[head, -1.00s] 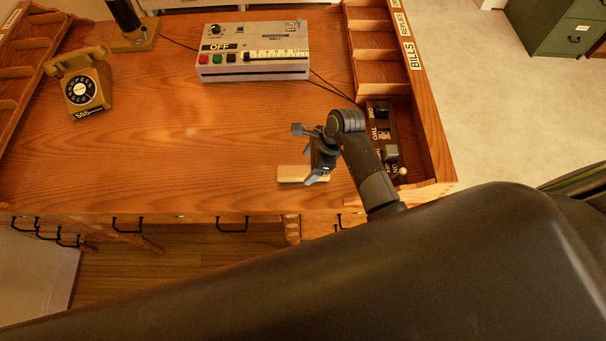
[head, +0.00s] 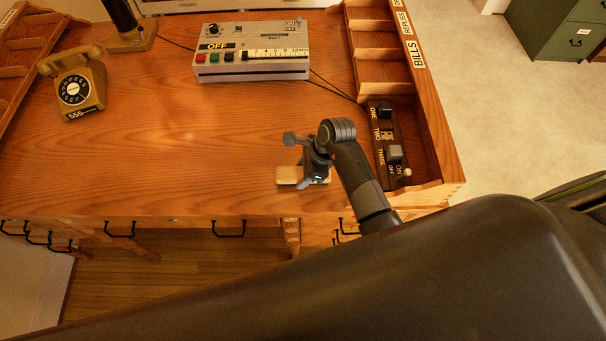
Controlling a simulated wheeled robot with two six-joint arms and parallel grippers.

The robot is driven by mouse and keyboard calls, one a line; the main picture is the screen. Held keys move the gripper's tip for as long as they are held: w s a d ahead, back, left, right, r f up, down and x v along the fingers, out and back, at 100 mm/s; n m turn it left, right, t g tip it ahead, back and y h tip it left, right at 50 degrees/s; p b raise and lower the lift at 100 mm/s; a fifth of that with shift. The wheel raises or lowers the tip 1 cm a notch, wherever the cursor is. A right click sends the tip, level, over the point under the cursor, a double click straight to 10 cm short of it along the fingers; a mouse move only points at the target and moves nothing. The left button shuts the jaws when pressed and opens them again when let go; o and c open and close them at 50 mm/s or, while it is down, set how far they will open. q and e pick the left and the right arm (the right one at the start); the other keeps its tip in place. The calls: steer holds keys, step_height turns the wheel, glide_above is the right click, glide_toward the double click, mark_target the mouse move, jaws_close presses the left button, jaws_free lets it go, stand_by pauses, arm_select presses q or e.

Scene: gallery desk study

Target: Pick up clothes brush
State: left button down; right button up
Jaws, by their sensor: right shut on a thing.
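The clothes brush (head: 288,175) is a pale wooden block near the front edge of the desk, right of centre in the head view. My right gripper (head: 312,179) is over it and shut on it, hiding its middle; a small piece shows on the gripper's right side. I cannot tell whether the brush touches the desk or is slightly above it. My left gripper is not in view.
A grey control box (head: 252,68) stands at the back, with a tan telephone (head: 76,88) at the left. A dark switch panel (head: 384,140) and wooden compartments (head: 378,55) line the right side. The desk's middle (head: 170,140) is clear.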

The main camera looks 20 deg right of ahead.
steer(key=shift+c, duration=1.1)
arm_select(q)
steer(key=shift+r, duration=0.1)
arm_select(e)
steer(key=shift+r, duration=0.15)
